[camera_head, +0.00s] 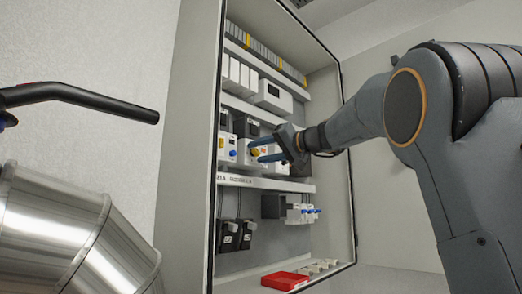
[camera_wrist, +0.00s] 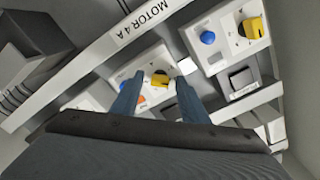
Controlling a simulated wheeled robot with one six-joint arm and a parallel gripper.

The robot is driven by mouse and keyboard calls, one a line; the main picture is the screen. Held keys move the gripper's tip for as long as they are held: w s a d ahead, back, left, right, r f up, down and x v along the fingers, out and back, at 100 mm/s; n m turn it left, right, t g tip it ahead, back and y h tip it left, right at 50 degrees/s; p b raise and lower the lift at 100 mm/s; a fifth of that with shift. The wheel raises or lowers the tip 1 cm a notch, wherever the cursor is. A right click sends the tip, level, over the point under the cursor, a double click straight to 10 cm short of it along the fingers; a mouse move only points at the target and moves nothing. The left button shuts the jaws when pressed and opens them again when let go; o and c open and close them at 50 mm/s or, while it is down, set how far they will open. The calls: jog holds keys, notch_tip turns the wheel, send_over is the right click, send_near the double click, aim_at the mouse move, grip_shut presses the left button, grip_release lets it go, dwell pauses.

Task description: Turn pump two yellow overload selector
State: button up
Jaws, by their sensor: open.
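My gripper (camera_head: 262,151) is open inside the cabinet, its two blue fingers reaching toward a row of white modules. In the wrist view the fingers of my gripper (camera_wrist: 159,91) stand on either side of a white module with a yellow selector (camera_wrist: 159,79) near its top. The selector lies between the fingertips; I cannot tell whether they touch it. A second white module at upper right has a yellow selector (camera_wrist: 250,28) and a blue knob (camera_wrist: 208,37). No pump label is readable, so I cannot tell which selector is pump two's.
The open cabinet (camera_head: 212,200) has rails of devices above and below. A white strip (camera_wrist: 90,59) reading "MOTOR 4 A" runs beside the modules. A red tray (camera_head: 285,281) lies at the cabinet bottom. Metal ducting (camera_head: 60,235) and a dark pipe (camera_head: 85,97) stand at left.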

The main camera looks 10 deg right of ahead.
grip_shut()
jog(key=shift+m+b, duration=0.3)
jog(key=shift+m, duration=0.1)
jog(key=m+b, duration=0.1)
jog(key=m, duration=0.2)
jog(key=shift+f+m+b, duration=0.1)
jog(key=shift+m+b, duration=0.2)
jog(key=shift+b, duration=0.05)
jog(key=m, duration=0.5)
jog(key=shift+m, duration=0.3)
